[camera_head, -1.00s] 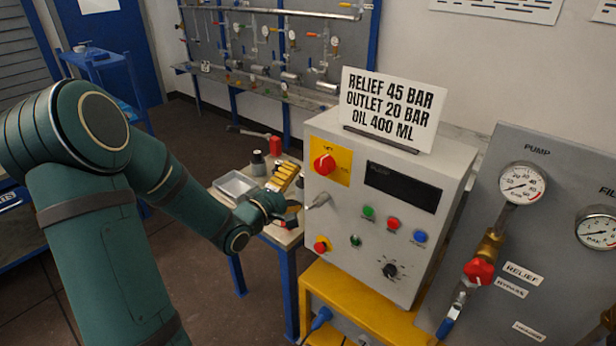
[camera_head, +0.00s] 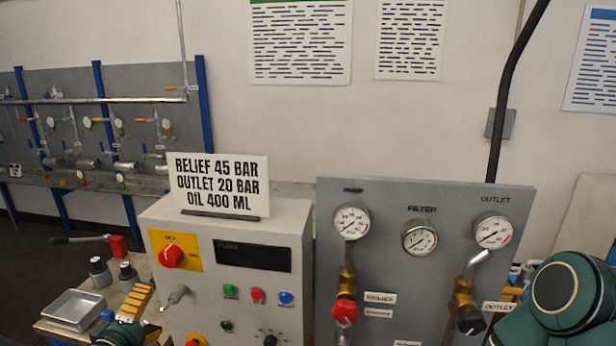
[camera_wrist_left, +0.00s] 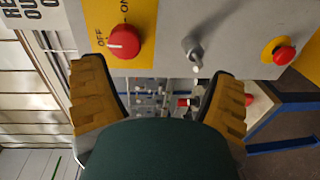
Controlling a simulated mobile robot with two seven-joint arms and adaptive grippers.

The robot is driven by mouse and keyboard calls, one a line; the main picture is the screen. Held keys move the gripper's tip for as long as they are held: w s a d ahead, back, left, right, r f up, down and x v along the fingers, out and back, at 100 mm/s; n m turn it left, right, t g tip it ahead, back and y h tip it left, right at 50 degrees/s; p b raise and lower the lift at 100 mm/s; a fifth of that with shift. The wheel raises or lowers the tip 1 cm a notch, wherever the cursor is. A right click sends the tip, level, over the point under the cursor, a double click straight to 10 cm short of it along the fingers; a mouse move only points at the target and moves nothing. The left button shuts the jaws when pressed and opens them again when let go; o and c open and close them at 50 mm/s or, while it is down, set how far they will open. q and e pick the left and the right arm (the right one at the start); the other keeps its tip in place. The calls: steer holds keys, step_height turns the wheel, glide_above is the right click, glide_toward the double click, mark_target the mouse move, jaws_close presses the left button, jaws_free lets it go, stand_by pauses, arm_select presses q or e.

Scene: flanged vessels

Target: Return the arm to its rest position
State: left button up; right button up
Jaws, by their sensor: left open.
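My left gripper (camera_head: 140,312) is at the bottom left of the head view, in front of the small side table and left of the control box. In the left wrist view its two ribbed yellow fingers (camera_wrist_left: 158,78) are spread apart with nothing between them. The grey control box (camera_head: 225,290) fills the view beyond, with its red rotary knob (camera_wrist_left: 123,42), a metal toggle lever (camera_wrist_left: 193,52) and a red button on yellow (camera_wrist_left: 284,54).
A sign (camera_head: 218,186) stands on the control box. Right of it is a grey panel (camera_head: 400,260) with gauges and valves. The side table holds a metal tray (camera_head: 74,309) and small bottles (camera_head: 100,272). A valve rack (camera_head: 100,130) stands at the back left.

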arm_select(q)
steer(key=d+f+m+g+h+b, duration=0.1)
steer(key=d+f+m+g+b, duration=0.15)
steer(key=d+f, duration=0.6)
steer(key=d+f+m+g+h+b, duration=0.1)
steer(key=d+f+m+g, duration=0.35)
steer(key=f, duration=0.65)
steer(key=s+d+f+m+g+b, duration=0.2)
steer(key=s+d+f+m+g, duration=0.5)
steer(key=s+d+f, duration=0.6)
steer(key=shift+s+d+f+m+g+h, duration=0.35)
steer(key=shift+s+f+g, duration=0.1)
steer(key=shift+f, duration=0.2)
